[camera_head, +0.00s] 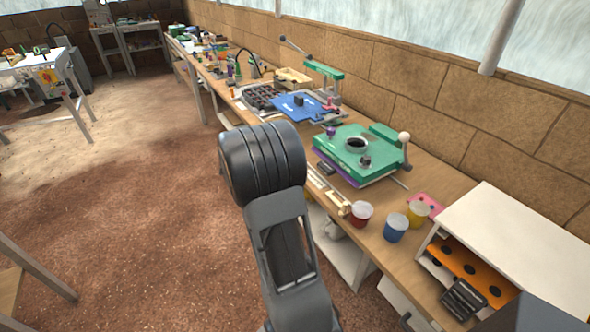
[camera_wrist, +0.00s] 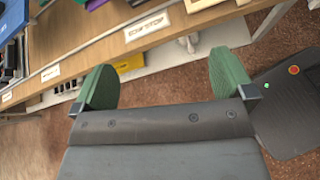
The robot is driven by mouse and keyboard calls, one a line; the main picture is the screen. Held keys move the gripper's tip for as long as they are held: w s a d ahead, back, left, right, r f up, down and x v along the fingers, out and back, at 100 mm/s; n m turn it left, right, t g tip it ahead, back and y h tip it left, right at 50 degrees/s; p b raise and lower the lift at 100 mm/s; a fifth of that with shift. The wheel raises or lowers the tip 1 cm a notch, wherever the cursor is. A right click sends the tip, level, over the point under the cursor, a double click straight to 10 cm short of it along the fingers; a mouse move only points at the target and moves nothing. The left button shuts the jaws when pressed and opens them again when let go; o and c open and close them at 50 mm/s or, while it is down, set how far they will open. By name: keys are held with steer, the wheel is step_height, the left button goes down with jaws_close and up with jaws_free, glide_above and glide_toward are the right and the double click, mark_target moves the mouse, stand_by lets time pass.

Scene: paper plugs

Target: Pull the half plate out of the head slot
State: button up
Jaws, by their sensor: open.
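My gripper (camera_wrist: 162,64) is open in the wrist view, its two green fingers wide apart with nothing held between them. It faces the wooden bench's front edge (camera_wrist: 112,48), apart from it. In the head view a green press-like device (camera_head: 350,149) sits on the bench, with a round opening on top, a white-knobbed lever at its right and a purple layer beneath. I cannot tell which part is the head slot, and I cannot make out the half plate. My gripper's fingers are not clearly visible in the head view.
Red (camera_head: 360,214), blue (camera_head: 396,228) and yellow (camera_head: 418,213) cups stand near the bench front. A white cabinet (camera_head: 520,235) with an orange shelf is at the right. A blue plate (camera_head: 303,106) and a dark tray (camera_head: 262,97) lie farther back. Brown floor at left is open.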

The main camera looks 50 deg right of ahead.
mark_target(324, 167)
steer(key=s+d+f+n, duration=0.1)
steer(key=d+f, duration=0.1)
steer(key=d, duration=0.4)
steer(key=s+d+f+h, duration=0.1)
steer(key=d+f, duration=0.2)
steer(key=d, duration=0.2)
steer(key=s+d+f+n+h, duration=0.1)
steer(key=d+f, duration=0.1)
steer(key=d, duration=0.4)
steer(key=shift+s+d+f+n+g+p, duration=0.2)
steer(key=shift+s+d+n+g+p, duration=0.1)
steer(key=shift+s+d, duration=0.05)
steer(key=shift+c, duration=0.2)
steer(key=c, duration=1)
